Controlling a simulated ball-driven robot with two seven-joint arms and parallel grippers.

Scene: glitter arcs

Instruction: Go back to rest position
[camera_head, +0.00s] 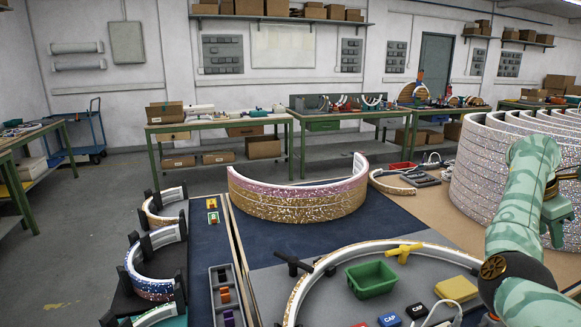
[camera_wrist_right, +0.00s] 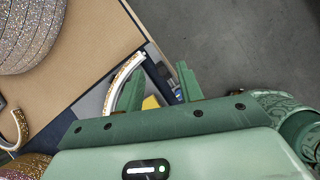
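My right gripper (camera_head: 555,232) is at the right edge of the head view, at the end of my pale green right arm, which is bent upward beside the stack of glittery arcs. In the right wrist view its two green fingers (camera_wrist_right: 160,72) stand apart with nothing held between them. Past the fingers, a white-edged arc (camera_wrist_right: 125,80) and part of the table edge show below. My left gripper and left arm are in neither view.
Large glittery arcs (camera_head: 474,170) stand close to my right arm. A pink-and-gold arc (camera_head: 300,200) stands on the table's dark mat. A green bin (camera_head: 371,279) lies within a flat arc in front. Small arcs in black holders (camera_head: 152,285) stand at left. Open floor (camera_head: 70,220) lies beyond.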

